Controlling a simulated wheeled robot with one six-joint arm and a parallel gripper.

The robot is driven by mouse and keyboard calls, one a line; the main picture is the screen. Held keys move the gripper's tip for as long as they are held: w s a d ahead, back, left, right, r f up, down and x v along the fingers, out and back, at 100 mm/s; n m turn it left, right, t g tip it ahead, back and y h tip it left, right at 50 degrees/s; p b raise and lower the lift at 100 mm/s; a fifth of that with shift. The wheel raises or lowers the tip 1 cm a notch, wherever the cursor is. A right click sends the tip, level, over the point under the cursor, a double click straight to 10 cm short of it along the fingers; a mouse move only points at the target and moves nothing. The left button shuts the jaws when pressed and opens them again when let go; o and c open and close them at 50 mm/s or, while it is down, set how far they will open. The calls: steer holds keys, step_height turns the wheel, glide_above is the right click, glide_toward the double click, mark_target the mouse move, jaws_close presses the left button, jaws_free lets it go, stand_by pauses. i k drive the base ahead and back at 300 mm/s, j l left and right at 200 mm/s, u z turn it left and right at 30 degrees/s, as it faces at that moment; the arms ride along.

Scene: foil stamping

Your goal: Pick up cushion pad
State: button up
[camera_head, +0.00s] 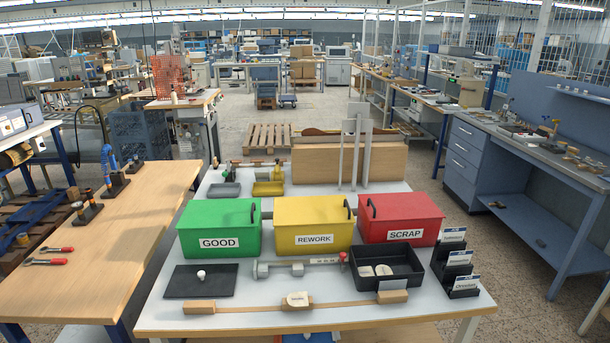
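I cannot say for sure which thing is the cushion pad. A flat dark pad (179,285) lies at the near left of the white table, in front of the green box, with a small white knob-like piece (201,275) on it. A black open tray (408,278) at the near right holds a few cream rounded pieces (375,270). Another cream piece (297,299) sits on a long wooden bar (250,307) along the front of the table. My gripper is not in view.
Green GOOD (218,217), yellow REWORK (313,212) and red SCRAP (402,208) boxes stand in a row behind. A grey metal gauge-like tool (275,269) lies mid-table. A black labelled card holder (447,277) stands at right. A wooden bench (110,255) adjoins at left.

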mark_target(296, 299)
steer(key=i+j+z, duration=0.4)
steer(key=i+j, duration=0.5)
